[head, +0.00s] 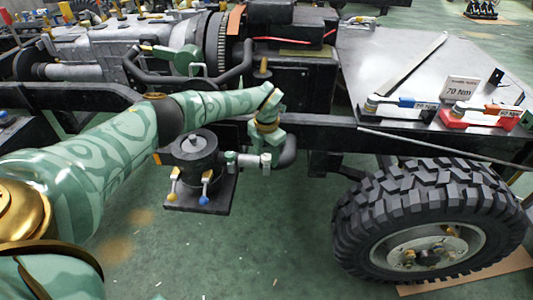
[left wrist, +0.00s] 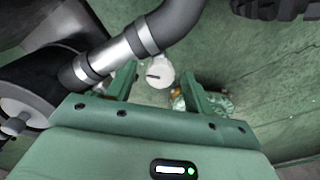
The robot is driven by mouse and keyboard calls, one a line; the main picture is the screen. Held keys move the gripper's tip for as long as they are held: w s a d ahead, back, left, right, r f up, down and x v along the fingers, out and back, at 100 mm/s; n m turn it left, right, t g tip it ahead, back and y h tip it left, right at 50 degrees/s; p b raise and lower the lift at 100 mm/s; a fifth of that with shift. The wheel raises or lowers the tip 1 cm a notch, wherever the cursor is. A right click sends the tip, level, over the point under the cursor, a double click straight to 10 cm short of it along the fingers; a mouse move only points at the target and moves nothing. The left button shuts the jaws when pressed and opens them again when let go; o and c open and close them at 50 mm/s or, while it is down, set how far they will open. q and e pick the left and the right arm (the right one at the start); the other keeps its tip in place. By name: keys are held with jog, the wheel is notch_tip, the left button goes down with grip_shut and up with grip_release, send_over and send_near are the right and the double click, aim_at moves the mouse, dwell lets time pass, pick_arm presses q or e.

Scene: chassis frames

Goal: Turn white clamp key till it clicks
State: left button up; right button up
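The white clamp key (left wrist: 160,76) shows in the left wrist view as a pale rounded piece with a dark slot, beside a metal-banded pipe (left wrist: 112,57). My left gripper (left wrist: 158,88) is open, one finger on each side of the key, with gaps between. In the head view my left gripper (head: 265,142) reaches down to the short pipe (head: 248,160) beside a black canister (head: 195,150). The key cannot be made out clearly there. My right gripper is in neither view.
A black hose elbow (head: 288,152) joins the pipe's right end. The chassis rail (head: 330,133) runs behind. A big tyre (head: 430,222) stands right; torque wrenches (head: 400,103) lie on a plate.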

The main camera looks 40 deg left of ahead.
aim_at(266, 156)
pick_arm(q)
notch_tip(266, 156, up, 16)
jog(key=p, duration=0.6)
jog(key=shift+r, duration=0.15)
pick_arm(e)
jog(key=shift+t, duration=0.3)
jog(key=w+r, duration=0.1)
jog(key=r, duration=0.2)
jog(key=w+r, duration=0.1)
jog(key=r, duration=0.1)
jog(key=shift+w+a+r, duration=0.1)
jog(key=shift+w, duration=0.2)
